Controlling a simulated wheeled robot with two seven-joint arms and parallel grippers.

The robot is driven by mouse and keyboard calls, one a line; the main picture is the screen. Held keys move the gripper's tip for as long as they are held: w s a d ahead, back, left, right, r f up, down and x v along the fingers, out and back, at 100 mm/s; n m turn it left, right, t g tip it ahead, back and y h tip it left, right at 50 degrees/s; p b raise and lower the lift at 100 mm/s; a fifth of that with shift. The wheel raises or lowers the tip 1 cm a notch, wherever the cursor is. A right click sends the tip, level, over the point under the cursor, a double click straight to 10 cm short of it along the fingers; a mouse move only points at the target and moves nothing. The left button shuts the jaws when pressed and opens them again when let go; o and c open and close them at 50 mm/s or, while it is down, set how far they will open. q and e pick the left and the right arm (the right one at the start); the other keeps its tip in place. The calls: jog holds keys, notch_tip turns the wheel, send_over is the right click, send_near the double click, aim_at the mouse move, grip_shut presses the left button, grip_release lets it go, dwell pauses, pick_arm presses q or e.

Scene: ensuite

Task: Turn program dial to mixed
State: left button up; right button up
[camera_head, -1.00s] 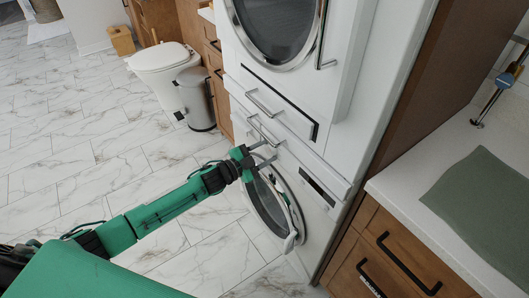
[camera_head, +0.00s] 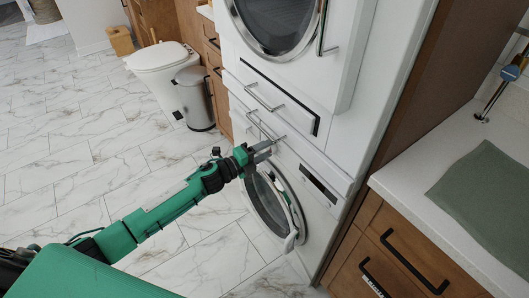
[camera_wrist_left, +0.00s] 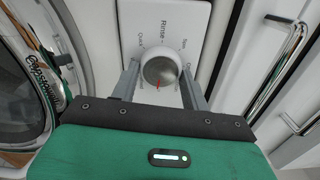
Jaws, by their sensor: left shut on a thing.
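The program dial (camera_wrist_left: 160,68) is a round silver knob on a white panel in the left wrist view. A red mark shows on its lower part, towards my gripper. "Rinse" reads above it; other labels around it are partly hidden, and I cannot make out "mixed". My left gripper (camera_wrist_left: 160,77) has one finger on each side of the dial and is shut on it. In the head view, my left gripper (camera_head: 264,152) is at the front of the lower machine (camera_head: 318,186), and hides the dial. My right gripper is not in view.
The lower machine's round door (camera_head: 275,205) is just below my gripper. Bar handles (camera_head: 262,98) stick out above it. A wooden drawer cabinet (camera_head: 385,255) stands on the right. A bin (camera_head: 195,98) and toilet (camera_head: 165,70) stand at the back left. The marble floor on the left is clear.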

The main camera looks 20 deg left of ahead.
pick_arm(q)
jog(key=m, duration=0.1)
jog(key=m+b, duration=0.1)
jog(key=m, duration=0.1)
jog(key=shift+f+m, duration=0.3)
jog(key=shift+m+b, duration=1.05)
jog(key=shift+m, duration=0.95)
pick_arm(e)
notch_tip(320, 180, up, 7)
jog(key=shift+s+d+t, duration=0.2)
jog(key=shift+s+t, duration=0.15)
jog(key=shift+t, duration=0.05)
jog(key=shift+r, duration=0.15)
pick_arm(q)
jog(key=o, duration=1)
jog(key=shift+r, duration=0.1)
jog(key=shift+a, duration=0.1)
